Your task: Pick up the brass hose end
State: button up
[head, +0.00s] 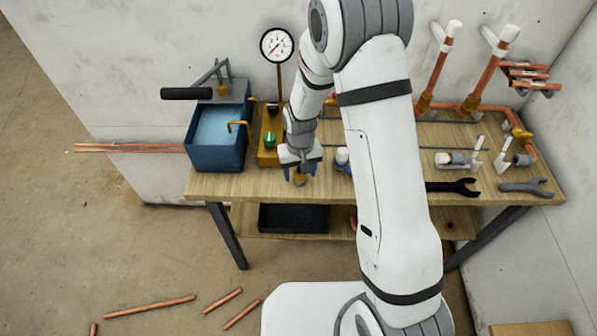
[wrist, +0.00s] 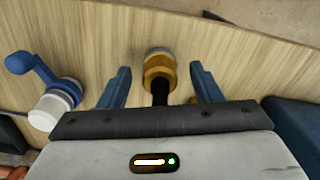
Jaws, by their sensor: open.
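The brass hose end (wrist: 160,70) is a gold-coloured fitting with a pale ring at its tip and a black hose below it. In the wrist view it lies over the wooden bench between the two blue fingers of my gripper (wrist: 160,87). The fingers are apart, with a gap to the brass on each side. In the head view the hose end (head: 299,178) shows near the bench's front edge, just under my gripper (head: 299,171). The hose's lower part is hidden by my gripper body.
A blue water tank (head: 216,140) and a yellow block with a green knob (head: 270,140) stand to the left. A white and blue valve (wrist: 50,108) is beside the gripper. Black (head: 453,187) and grey wrenches (head: 525,187) lie at the right of the bench (head: 240,186).

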jog(key=shift+f, duration=0.3)
jog(key=c, duration=0.9)
jog(key=shift+o, duration=0.2)
notch_tip(320, 180, up, 10)
jog(key=shift+r+b, duration=0.15)
jog(key=shift+b, duration=0.6)
jog(key=shift+r+p, duration=1.5)
jog(key=shift+r, duration=0.9)
